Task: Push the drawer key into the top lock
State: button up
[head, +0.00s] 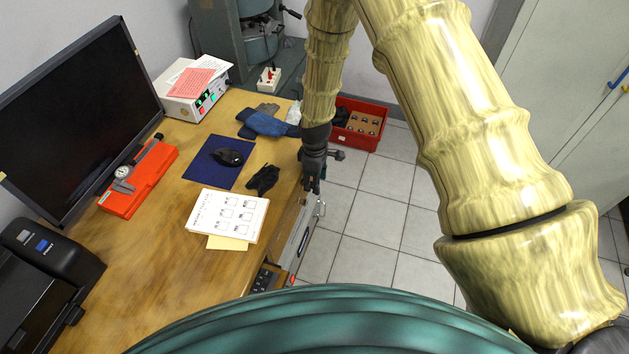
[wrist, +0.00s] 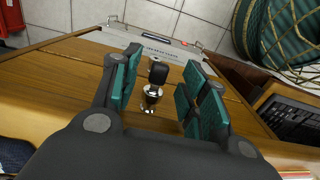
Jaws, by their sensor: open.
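In the wrist view, the drawer key shows a black head (wrist: 158,73) between my gripper's two fingers. A shiny silver round lock (wrist: 151,94) lies right by it on the wooden drawer front (wrist: 90,62). How far the key sits in the lock, I cannot tell. My gripper (wrist: 162,58) is open, with teal pads on both sides of the key head and a gap on each side. In the head view, my gripper (head: 313,186) points down beside the desk's right edge; the key and lock are hidden there.
A red bin (head: 358,126) stands on the floor behind my gripper. The tiled floor (head: 375,220) right of the desk is clear.

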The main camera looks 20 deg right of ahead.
notch_tip(320, 180, up, 11)
dwell(0.5)
dwell(0.4)
jog(key=s+d+f+m, duration=0.2)
jog(key=s+f+m, duration=0.3)
jog(key=s+f, duration=1)
jog(key=s+d+f+m, duration=0.1)
jog(key=s+d+m, duration=0.1)
jog(key=s, duration=0.9)
jog(key=s+d+f+m, duration=0.1)
jog(key=s+m, duration=0.3)
jog(key=s, duration=0.8)
jog(key=shift+d+f+m, duration=0.3)
jog(key=shift+d+f, duration=0.1)
jog(key=shift+f, duration=0.05)
